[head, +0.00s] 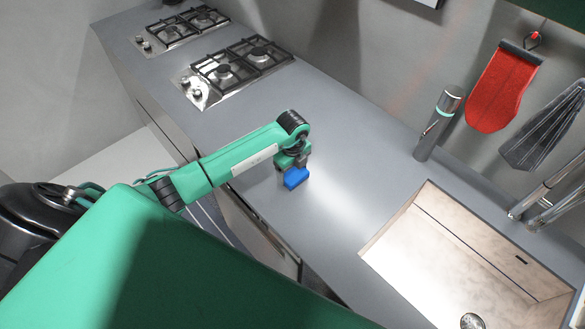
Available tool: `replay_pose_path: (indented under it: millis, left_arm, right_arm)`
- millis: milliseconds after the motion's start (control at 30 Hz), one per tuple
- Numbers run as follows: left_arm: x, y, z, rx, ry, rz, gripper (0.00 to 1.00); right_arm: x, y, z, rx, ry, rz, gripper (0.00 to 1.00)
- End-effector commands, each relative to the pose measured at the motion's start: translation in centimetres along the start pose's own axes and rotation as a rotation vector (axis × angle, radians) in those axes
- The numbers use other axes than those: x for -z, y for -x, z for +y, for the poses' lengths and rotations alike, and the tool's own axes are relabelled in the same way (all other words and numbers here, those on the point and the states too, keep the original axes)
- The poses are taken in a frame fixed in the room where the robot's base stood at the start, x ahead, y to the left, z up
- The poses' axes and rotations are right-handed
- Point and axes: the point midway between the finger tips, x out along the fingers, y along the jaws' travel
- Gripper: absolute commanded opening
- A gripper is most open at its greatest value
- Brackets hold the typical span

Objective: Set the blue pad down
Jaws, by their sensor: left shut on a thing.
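The blue pad (296,178) is a small blue block in the head view, near the middle, at the front part of the grey countertop (340,150). My left gripper (293,170) is shut on the blue pad from above. Its fingers are mostly hidden by the wrist and the pad. I cannot tell whether the pad touches the counter or hangs just above it. My right gripper is not in the view.
Two gas hobs (240,68) (182,27) lie to the left. A sink (470,255) is at the right, with a grey cylinder (438,125) behind it. Counter around the pad is clear.

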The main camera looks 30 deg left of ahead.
Motion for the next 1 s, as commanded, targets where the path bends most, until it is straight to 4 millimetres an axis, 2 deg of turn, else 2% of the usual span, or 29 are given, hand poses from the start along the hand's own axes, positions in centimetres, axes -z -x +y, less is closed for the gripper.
replay_pose_path:
  millis: [133,167,267,533,667,767,1000]
  left_arm:
    - [0.0,-0.1,0.0,0.0,0.0,0.0,0.58]
    - [0.0,-0.1,0.0,0.0,0.0,0.0,0.8]
    - [0.0,-0.1,0.0,0.0,0.0,0.0,0.98]
    - [0.0,0.0,0.0,0.0,0.0,0.0,0.98]
    - [0.0,0.7,-0.1,0.002,0.0,-0.001,0.98]
    - [-0.1,2.2,-0.1,0.003,0.0,-0.001,0.98]
    - [-0.1,7.3,-0.1,0.005,-0.001,-0.002,0.98]
  right_arm:
    - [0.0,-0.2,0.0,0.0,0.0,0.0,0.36]
    - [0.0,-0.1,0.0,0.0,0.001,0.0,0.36]
    - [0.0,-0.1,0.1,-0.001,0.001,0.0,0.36]
    - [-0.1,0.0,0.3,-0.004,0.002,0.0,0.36]
    - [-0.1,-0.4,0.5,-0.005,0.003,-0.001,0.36]
    - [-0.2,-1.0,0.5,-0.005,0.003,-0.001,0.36]
    - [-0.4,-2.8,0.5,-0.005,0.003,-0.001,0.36]
